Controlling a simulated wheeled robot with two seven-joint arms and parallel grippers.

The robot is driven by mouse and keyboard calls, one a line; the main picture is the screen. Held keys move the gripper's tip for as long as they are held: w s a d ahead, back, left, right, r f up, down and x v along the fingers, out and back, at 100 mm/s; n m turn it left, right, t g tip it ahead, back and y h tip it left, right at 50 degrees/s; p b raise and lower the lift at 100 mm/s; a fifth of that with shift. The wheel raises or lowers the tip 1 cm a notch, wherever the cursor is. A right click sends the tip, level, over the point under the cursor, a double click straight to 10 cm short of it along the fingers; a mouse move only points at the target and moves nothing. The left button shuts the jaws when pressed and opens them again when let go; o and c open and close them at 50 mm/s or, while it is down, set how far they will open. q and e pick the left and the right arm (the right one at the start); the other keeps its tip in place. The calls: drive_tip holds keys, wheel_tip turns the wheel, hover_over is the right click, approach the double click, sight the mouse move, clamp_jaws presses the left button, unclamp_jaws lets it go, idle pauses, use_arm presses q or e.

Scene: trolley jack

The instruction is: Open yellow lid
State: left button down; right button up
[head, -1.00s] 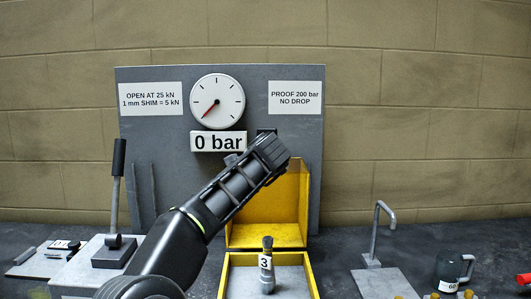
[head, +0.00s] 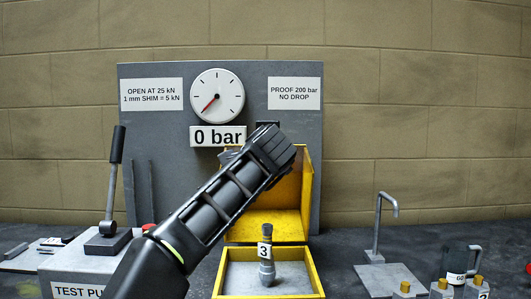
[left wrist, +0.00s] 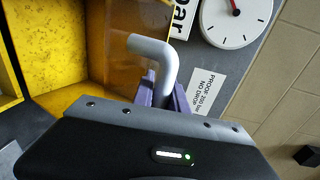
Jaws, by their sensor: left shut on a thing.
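The yellow lid (head: 291,207) stands raised, roughly upright, at the back of an open yellow box (head: 318,276). My left gripper (head: 268,150) is at the lid's upper edge, and its arm crosses in front of the lid's left part. In the left wrist view its purple fingers (left wrist: 163,93) are shut on a grey bent handle (left wrist: 158,50) beside the lid's yellow panel (left wrist: 110,75). The fingertips are hidden in the head view. Inside the box stands a grey metal piece labelled 3 (head: 266,270). My right gripper is not in view.
A grey panel with a gauge (head: 217,96) and a 0 bar sign (head: 218,136) stands behind the box. A test pump with an upright lever (head: 113,175) is at the left. A hooked stand (head: 377,225) and a dark mug-like weight (head: 455,262) are at the right.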

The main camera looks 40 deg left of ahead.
use_arm(q)
drive_tip(key=shift+s+r, duration=0.1)
drive_tip(key=shift+r, duration=0.3)
drive_tip(key=c, duration=1.6)
unclamp_jaws()
drive_tip(key=shift+s+d+r, duration=0.1)
drive_tip(key=shift+d, duration=0.05)
